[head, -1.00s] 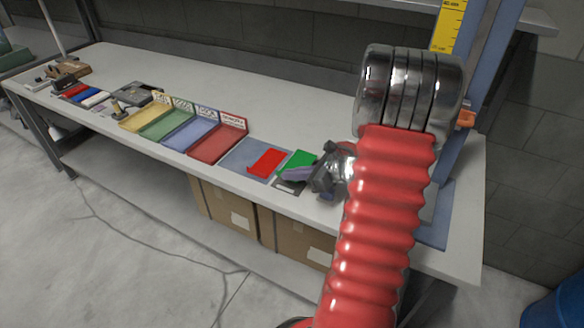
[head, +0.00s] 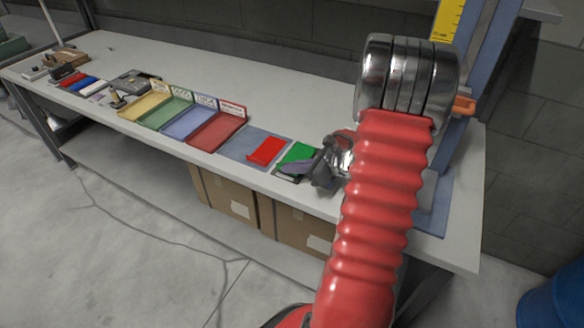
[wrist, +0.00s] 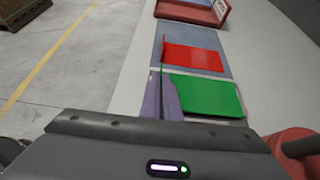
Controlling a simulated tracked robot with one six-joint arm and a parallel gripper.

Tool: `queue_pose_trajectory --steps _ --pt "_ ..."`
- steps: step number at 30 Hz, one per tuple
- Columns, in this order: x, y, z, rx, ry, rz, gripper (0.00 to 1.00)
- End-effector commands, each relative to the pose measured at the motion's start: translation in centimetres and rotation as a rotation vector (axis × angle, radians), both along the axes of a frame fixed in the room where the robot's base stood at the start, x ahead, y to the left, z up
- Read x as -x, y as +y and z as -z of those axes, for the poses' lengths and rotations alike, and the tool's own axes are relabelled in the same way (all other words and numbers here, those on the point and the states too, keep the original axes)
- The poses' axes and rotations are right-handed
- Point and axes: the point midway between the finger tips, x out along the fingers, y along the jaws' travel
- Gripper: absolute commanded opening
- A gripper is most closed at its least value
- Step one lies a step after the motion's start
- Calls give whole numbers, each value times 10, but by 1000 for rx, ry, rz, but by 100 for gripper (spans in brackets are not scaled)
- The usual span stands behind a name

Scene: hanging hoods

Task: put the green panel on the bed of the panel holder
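The green panel (head: 299,153) lies near the front edge of the bench, right of the red panel. In the wrist view its flat green face (wrist: 207,95) shows, with a thin upright green edge along its left side. My gripper (head: 318,166) is at the panel's near right side in the head view. In the wrist view its purple fingers (wrist: 164,98) lie close together along that upright edge and look shut on it. The wrist body hides the finger roots. I cannot tell for sure which item is the panel holder.
A red panel (head: 265,150) lies on a blue-grey plate (head: 238,147). Red (head: 214,132), blue (head: 188,121), green (head: 165,112) and yellow (head: 143,105) trays stand in a row leftward. A blue upright (head: 474,80) stands right. The bench behind is clear.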

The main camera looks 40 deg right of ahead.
Motion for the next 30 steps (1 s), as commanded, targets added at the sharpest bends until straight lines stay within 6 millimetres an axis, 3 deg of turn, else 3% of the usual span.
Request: queue_pose_trajectory --steps 23,30 --pt "0 0 10 0 -1 0 0" --pt "0 0 10 0 0 0 18"
